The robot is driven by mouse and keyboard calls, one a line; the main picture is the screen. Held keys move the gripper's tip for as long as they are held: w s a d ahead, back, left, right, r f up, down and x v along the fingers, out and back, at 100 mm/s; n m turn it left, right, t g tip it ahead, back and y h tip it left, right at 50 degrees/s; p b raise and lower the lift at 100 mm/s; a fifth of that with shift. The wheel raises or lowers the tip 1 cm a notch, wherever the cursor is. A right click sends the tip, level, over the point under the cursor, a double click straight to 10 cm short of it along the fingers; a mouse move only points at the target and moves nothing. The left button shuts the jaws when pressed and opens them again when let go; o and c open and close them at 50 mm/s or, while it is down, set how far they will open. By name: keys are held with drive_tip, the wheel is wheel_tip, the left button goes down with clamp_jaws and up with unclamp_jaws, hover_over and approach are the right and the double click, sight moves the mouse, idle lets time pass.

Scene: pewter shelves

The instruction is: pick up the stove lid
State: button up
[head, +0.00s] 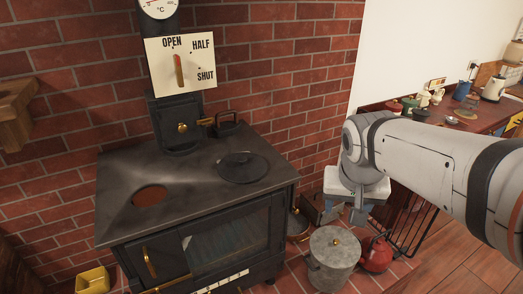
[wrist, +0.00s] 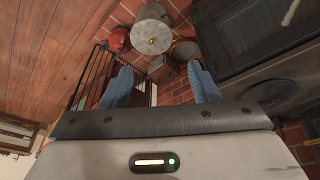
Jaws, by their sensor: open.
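The stove lid (head: 243,167) is a flat black disc with a small raised handle. It lies on the right part of the dark stove top (head: 190,165). In the wrist view a dark round shape at the right (wrist: 271,93) appears to be this lid. My gripper (head: 358,212) is to the right of the stove, apart from the lid, over the floor side. In the wrist view its two blue fingers (wrist: 164,84) are spread wide with nothing between them.
A round opening (head: 149,196) is at the stove top's left. A dial plate (head: 180,65) is on the flue behind. A grey pot (head: 334,262), a red kettle (head: 375,256) and a black rack (head: 412,225) stand right of the stove. A yellow box (head: 93,280) is at lower left.

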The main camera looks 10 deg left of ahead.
drive_tip(key=w+a+r, duration=0.1)
drive_tip(key=w+a, duration=0.4)
drive_tip(key=w, duration=0.3)
drive_tip(key=m+t+b, duration=0.1)
drive_tip(key=t+b, duration=0.1)
approach(241, 159)
drive_tip(key=x, duration=0.2)
drive_tip(key=p+x, duration=0.2)
drive_tip(key=x, duration=0.5)
drive_tip(key=shift+w, duration=0.15)
drive_tip(key=shift+d, duration=0.1)
drive_tip(key=shift+c, duration=0.3)
clamp_jaws()
